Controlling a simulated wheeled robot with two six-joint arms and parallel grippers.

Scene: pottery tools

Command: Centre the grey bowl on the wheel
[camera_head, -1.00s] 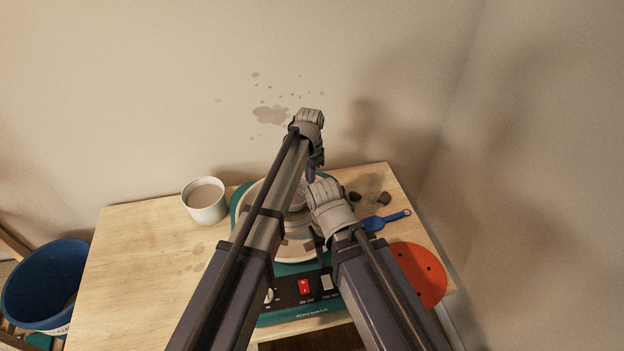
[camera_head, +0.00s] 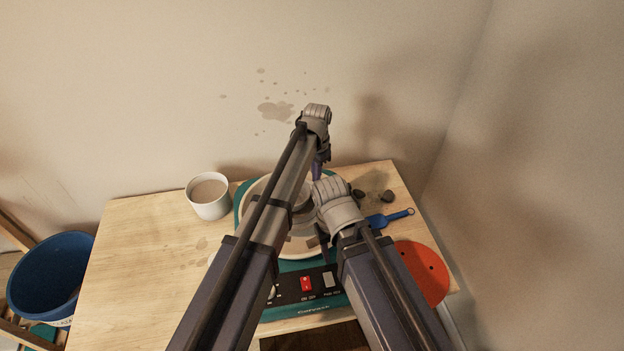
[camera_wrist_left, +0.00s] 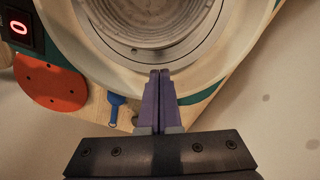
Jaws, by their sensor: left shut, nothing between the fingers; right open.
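The grey bowl (camera_wrist_left: 150,18) shows from above in the left wrist view as a ridged round bowl, cut off by the top edge. It stands on the wheel's grey disc (camera_wrist_left: 190,57); how well centred it is, I cannot tell. In the head view my arms hide most of the bowl and the wheel (camera_head: 252,205). My left gripper (camera_wrist_left: 160,72) is shut and empty, its purple fingertips just outside the bowl's near side, overlapping the disc's edge in the picture. My right gripper (camera_head: 321,243) is open at the wheel's front right; its fingers are partly hidden.
A white cup (camera_head: 209,197) stands left of the wheel. A blue tool (camera_head: 390,219), an orange disc (camera_head: 424,270) and dark lumps (camera_head: 388,197) lie to the right. A blue bucket (camera_head: 48,280) is beyond the table's left edge.

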